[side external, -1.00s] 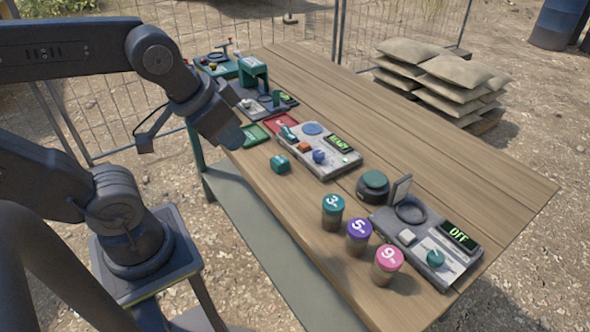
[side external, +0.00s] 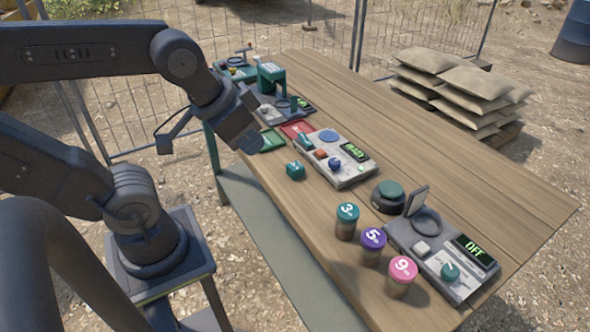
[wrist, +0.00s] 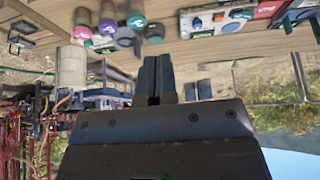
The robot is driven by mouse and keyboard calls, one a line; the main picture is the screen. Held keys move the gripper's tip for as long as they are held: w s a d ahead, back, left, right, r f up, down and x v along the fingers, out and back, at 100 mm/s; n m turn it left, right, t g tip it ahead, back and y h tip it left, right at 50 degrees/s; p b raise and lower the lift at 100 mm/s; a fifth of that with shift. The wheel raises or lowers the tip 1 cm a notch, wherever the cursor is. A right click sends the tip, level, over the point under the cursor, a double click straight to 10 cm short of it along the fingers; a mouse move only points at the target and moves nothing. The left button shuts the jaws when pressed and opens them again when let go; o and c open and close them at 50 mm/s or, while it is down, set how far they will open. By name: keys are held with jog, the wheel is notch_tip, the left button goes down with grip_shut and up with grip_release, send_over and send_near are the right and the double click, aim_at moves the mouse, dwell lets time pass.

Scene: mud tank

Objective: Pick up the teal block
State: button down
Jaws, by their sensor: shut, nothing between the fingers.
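The teal block (side external: 295,170) lies on the wooden table near its front edge, in front of the grey panel with the green display. It has a small white mark on top. My gripper (side external: 254,148) is to the left of the block and higher, apart from it, near the green tray. In the wrist view my gripper's two dark fingers (wrist: 156,78) are together with nothing between them. I cannot surely pick out the block in the wrist view.
The grey panel (side external: 350,172), green tray (side external: 269,141) and red tray (side external: 298,130) are near the block. To the right stand the teal-lidded jar (side external: 346,224), purple-lidded jar (side external: 372,250), pink-lidded jar (side external: 400,278) and an OFF panel (side external: 420,238). The table's far side is clear.

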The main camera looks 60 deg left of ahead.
jog(key=c, duration=1.8)
grip_release()
jog(key=o, duration=1.3)
jog(key=m+g+y, duration=0.4)
jog(key=m+g, duration=0.2)
jog(key=m, duration=1.1)
send_over(296, 165)
jog(key=d, duration=0.6)
notch_tip(296, 165, down, 11)
jog(key=shift+y, duration=0.3)
jog(key=x, duration=0.9)
jog(key=shift+w, duration=0.25)
jog(key=shift+a+x, duration=0.2)
jog(key=shift+x, duration=2.55)
